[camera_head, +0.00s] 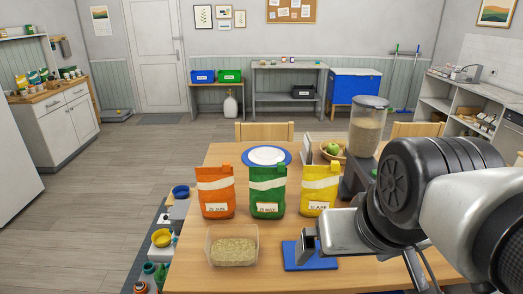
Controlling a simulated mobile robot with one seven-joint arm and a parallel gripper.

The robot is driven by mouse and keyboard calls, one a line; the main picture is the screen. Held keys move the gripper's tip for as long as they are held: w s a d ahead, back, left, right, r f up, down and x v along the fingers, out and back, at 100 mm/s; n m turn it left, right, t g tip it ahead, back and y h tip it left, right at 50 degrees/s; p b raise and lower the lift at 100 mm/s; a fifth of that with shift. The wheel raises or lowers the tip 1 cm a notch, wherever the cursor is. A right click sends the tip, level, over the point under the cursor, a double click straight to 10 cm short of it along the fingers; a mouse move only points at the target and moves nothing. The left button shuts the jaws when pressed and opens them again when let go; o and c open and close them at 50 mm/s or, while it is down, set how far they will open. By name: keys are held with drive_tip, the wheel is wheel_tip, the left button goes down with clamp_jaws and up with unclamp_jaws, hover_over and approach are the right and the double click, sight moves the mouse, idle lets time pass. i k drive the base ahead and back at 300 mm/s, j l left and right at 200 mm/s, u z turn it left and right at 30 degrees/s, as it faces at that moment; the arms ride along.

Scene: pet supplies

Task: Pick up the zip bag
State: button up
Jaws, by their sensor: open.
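Three upright pouches with white bands and labels stand in a row on the wooden table: an orange bag (216,196), a green bag (267,196) and a yellow bag (319,196). I cannot tell which one is meant by the zip bag. A clear container (232,247) of beige grain sits in front of the orange bag. My gripper (312,243) is open, low over a blue flat item (311,262) at the table's front. It is in front of the yellow bag, apart from all the bags. My arm covers the table's right side.
A blue-rimmed white plate (267,156) lies behind the green bag. A clear dispenser (368,126) and a bowl with fruit (331,152) stand at the back right. Wooden chairs (265,132) stand behind the table. Bare tabletop (275,230) shows between the container and my gripper.

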sight(319, 185)
drive_tip(key=k+j, duration=0.25)
drive_tip(key=k, duration=0.2)
drive_tip(key=k+j, duration=0.25)
drive_tip(key=k, duration=0.25)
